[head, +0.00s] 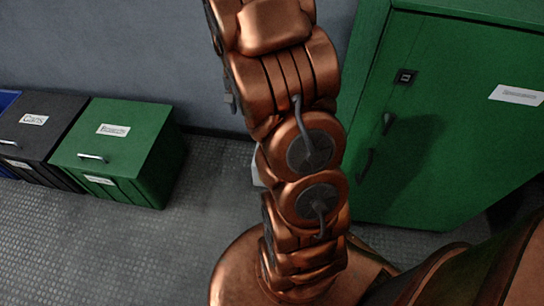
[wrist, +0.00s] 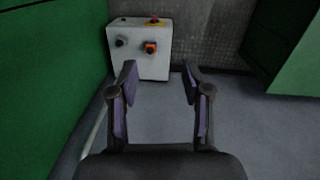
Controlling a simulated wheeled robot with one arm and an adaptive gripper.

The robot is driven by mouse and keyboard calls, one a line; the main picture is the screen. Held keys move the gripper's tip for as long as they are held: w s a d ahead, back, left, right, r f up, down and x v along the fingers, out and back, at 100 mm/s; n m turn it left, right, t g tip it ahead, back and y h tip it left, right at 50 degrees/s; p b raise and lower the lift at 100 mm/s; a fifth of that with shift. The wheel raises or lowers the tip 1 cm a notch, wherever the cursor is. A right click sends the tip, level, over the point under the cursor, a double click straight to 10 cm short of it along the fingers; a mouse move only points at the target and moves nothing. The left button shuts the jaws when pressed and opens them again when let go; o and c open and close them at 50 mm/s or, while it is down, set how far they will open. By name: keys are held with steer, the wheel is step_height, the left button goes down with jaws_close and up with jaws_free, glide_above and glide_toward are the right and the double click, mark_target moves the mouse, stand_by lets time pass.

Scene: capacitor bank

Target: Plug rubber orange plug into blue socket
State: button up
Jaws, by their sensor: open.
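In the wrist view, my gripper (wrist: 159,72) is open and empty, with its two dark fingers apart. Beyond the fingers stands a pale grey box (wrist: 140,67). A small orange piece with a dark centre (wrist: 150,48) sits on the box's front; it could be the orange plug, but it is too small to tell. I cannot make out a blue socket in either view. In the head view my copper arm covers the middle, and my gripper does not show.
The box also has a dark round fitting (wrist: 121,41) and a red button (wrist: 154,20). A green cabinet (head: 450,120) stands right in the head view. A green bin (head: 115,145) and a black bin (head: 35,135) stand left. Grey floor (head: 120,250) is open in front of the bins.

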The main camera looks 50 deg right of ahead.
steer(key=w+d+f+m+b, duration=0.1)
steer(key=d+f+b, duration=0.3)
steer(key=f, duration=0.6)
steer(key=w+d+f+m+b, duration=0.1)
steer(key=d+f+m+b, duration=0.1)
steer(key=d+f+b, duration=0.2)
steer(key=w+d+f+m+b, duration=0.2)
steer(key=d+f+b, duration=0.3)
steer(key=f, duration=1.3)
steer(key=shift+d+t, duration=0.4)
steer(key=shift+d, duration=1.7)
steer(key=shift+f+b, duration=0.45)
steer(key=shift+f, duration=0.9)
steer(key=shift+w+a+f+b, duration=0.15)
steer(key=shift+f+b, duration=0.5)
steer(key=shift+f, duration=0.65)
steer(key=shift+w+a+f+b, duration=0.15)
steer(key=shift+f+b, duration=0.45)
steer(key=shift+f, duration=0.7)
steer(key=shift+s+r, duration=0.1)
